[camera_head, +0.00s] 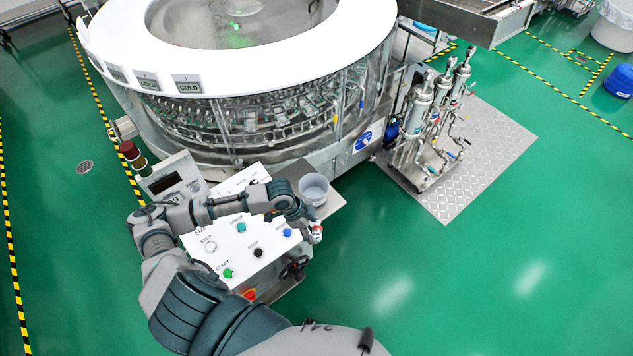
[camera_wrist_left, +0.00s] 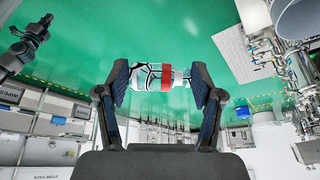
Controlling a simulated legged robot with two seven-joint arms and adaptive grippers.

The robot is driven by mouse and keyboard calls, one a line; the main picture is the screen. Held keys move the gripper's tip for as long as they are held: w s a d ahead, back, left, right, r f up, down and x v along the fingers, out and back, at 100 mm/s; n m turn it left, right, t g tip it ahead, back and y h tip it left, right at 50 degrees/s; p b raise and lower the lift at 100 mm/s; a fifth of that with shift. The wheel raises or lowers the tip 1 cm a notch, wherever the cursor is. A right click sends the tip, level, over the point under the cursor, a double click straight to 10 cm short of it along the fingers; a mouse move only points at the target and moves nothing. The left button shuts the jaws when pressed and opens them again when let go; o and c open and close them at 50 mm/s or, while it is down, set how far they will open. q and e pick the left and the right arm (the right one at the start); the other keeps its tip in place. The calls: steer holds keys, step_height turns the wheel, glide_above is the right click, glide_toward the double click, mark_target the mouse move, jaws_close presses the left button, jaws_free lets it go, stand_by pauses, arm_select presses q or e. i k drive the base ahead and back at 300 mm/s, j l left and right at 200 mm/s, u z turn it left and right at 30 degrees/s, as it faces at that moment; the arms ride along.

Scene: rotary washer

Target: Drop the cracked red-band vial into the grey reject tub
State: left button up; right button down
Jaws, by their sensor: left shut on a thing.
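My left gripper (camera_head: 314,226) is at the front right corner of the white control panel, just in front of and below the grey tub in the picture. In the left wrist view, my left gripper (camera_wrist_left: 160,84) is shut on a clear vial with a red band (camera_wrist_left: 168,76). The vial lies crosswise between the two finger pads, with dark crack-like lines on its glass. In the head view the vial (camera_head: 316,235) shows small at the fingertips. The grey tub (camera_head: 314,183) is round and stands on a shelf beside the panel; part of it shows in the left wrist view (camera_wrist_left: 302,20). My right gripper is not seen.
The control panel (camera_head: 240,240) with its buttons lies under my left forearm. A black handwheel (camera_head: 294,268) sticks out at its front. The large rotary washer (camera_head: 240,100) stands behind. Filter housings (camera_head: 425,120) stand at the right.

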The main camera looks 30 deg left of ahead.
mark_target(319, 196)
steer(key=i+j, duration=0.65)
steer(key=i, duration=0.05)
